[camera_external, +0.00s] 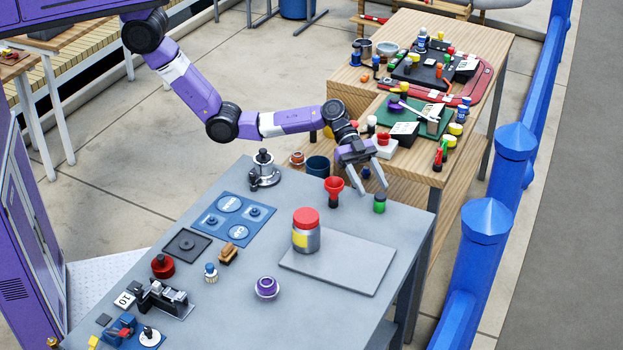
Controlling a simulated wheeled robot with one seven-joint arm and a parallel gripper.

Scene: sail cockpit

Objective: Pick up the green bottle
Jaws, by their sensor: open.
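A small green bottle (379,206) stands upright near the far right corner of the grey table. Its top is a darker green than its lower part. My gripper (372,190) is open and empty, with its fingers pointing down at the far end of the table. The fingers are just above and to the left of the green bottle in the picture. I cannot tell how far apart in depth the fingers and the bottle are.
A red funnel-shaped piece (334,188) stands just left of the fingers. A dark blue cup (317,167) is behind. A wooden table (480,40) crowded with small items lies beyond.

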